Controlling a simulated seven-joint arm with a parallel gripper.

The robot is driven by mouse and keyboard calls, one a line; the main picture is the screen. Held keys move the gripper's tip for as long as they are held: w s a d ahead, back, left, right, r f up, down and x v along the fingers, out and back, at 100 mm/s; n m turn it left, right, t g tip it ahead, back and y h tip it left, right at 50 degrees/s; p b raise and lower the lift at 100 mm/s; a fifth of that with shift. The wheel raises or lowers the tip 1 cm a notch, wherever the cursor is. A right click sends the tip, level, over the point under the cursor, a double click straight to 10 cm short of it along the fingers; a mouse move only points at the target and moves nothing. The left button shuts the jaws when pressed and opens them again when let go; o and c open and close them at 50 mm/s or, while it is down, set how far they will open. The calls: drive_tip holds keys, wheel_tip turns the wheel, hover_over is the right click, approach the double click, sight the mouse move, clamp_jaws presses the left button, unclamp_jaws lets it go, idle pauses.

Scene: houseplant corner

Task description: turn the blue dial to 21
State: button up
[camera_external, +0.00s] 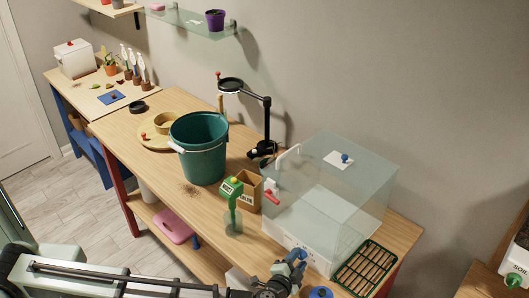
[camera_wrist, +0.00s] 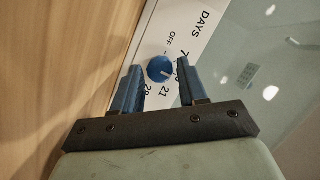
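The blue dial (camera_wrist: 160,69) sits on a white panel (camera_wrist: 185,25) printed with DAYS, OFF, 7, 21 and 28. A white mark on its face points toward the lower right of the knob; I cannot tell exactly which number it meets. Another number beside the right finger is partly hidden. My gripper (camera_wrist: 159,66) is open, with one blue finger on each side of the dial and a small gap showing at both sides. In the external view my gripper (camera_external: 291,265) is at the front of the clear case (camera_external: 345,190), and I cannot make out the dial there.
A teal bucket (camera_external: 200,150) stands farther left. A green-rimmed slatted tray (camera_external: 366,268) lies right of my gripper. Bare wood (camera_wrist: 65,60) shows left of the panel.

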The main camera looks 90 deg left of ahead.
drive_tip(key=c, duration=0.7)
drive_tip(key=shift+d+f+m+y, duration=0.15)
drive_tip(key=shift+m+y, duration=0.75)
drive_tip(key=shift+m, duration=0.8)
clamp_jaws()
drive_tip(key=o, duration=1)
unclamp_jaws()
drive_tip(key=v, duration=1.3)
drive_tip(key=shift+d, duration=0.35)
drive_tip(key=shift+a, duration=0.1)
